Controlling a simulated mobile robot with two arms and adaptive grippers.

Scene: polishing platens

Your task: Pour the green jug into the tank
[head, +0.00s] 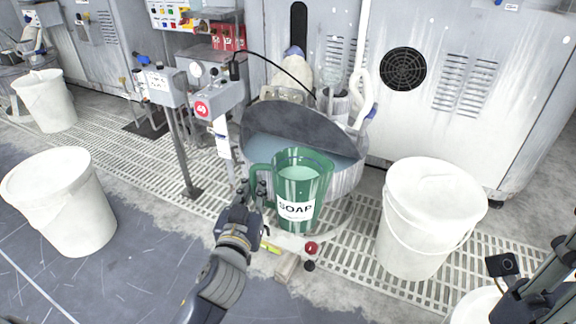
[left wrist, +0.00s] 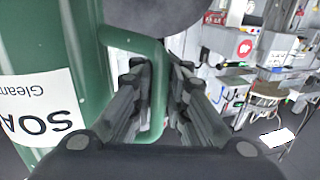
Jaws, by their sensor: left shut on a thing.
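The green jug (head: 302,182) is upright in front of the tank, with a white label reading SOAP and pale liquid inside. My left gripper (head: 258,190) is shut on the jug's handle. In the left wrist view the jug (left wrist: 80,60) fills the left side, and its handle passes between the fingers (left wrist: 152,95). The round metal tank (head: 345,180) stands behind the jug, holding bluish liquid, with a dark half-cover over part of its top. The jug hides part of the tank's front rim. Part of my right arm shows at the lower right; its gripper's jaws are not clear.
White buckets stand left (head: 62,200), far left (head: 46,100) and right (head: 428,215) of the tank. A control box on a post (head: 205,100) stands left of the tank. Grey machine cabinets (head: 450,70) line the back. Small items, including a red knob (head: 311,247), lie below the jug.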

